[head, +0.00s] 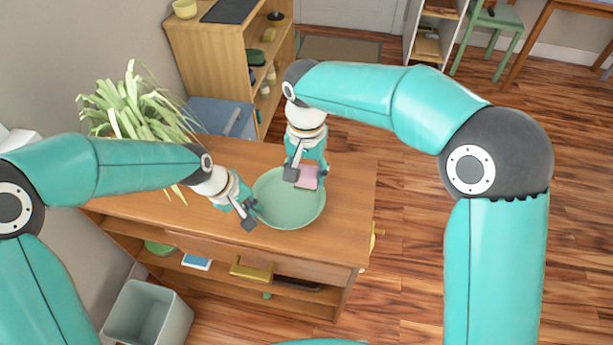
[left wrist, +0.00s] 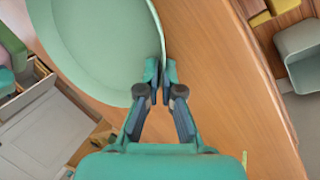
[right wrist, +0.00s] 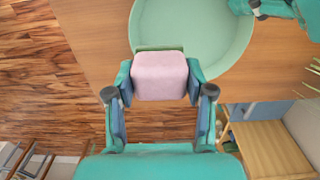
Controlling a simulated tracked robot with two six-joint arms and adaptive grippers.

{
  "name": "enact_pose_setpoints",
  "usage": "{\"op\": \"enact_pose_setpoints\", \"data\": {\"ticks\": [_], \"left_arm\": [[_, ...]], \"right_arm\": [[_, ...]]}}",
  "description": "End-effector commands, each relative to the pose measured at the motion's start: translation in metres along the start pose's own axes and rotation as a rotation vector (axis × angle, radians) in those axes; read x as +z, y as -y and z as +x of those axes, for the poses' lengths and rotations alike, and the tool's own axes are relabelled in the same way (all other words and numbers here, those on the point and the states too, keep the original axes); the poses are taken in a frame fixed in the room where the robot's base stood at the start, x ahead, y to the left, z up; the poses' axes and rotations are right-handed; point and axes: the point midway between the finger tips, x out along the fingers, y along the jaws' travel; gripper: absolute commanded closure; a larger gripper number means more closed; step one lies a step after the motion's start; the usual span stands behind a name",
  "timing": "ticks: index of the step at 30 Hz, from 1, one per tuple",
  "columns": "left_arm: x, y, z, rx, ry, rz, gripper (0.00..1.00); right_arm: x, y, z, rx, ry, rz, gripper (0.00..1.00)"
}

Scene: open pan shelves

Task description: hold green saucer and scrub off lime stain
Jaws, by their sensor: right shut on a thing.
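The green saucer (head: 290,203) lies on the wooden top of the low shelf unit. My left gripper (head: 251,215) is at the saucer's left edge; in the left wrist view its fingers (left wrist: 160,75) are close together at the rim (left wrist: 135,98), one on each side. My right gripper (head: 307,178) is shut on a pink sponge (right wrist: 160,76), which is over the saucer's far right edge. Whether the sponge touches the saucer I cannot tell. No lime stain shows on the visible surface; part of it is hidden behind the sponge and grippers.
A leafy plant (head: 135,112) stands at the back left of the wooden top (head: 345,205). A grey bin (head: 148,315) is at the front left. A wooden shelf (head: 225,45) is behind. The top is clear to the right of the saucer.

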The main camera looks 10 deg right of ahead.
Motion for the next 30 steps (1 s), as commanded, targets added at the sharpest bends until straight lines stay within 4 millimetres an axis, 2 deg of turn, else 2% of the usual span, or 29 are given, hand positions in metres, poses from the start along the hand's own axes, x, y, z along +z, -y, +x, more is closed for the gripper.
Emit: {"op": "enact_pose_setpoints", "data": {"ticks": [14,15,20,30], "left_arm": [[0.0,0.0,-0.0001,0.0,0.0,0.0,1.0],[0.0,0.0,-0.0001,0.0,0.0,0.0,0.89],[0.0,0.0001,0.0,0.0,0.0,0.0,0.65],[0.0002,0.0004,-0.0006,-0.001,0.001,0.0,0.65]], "right_arm": [[0.0,0.0002,-0.001,-0.001,0.0,0.0,0.75],[0.0,0.0002,-0.001,-0.001,0.0,0.0,0.75],[0.0,0.0002,-0.0009,-0.001,0.0,0.0,0.75],[0.0,0.0002,-0.0008,-0.001,0.0,0.0,0.75]]}}
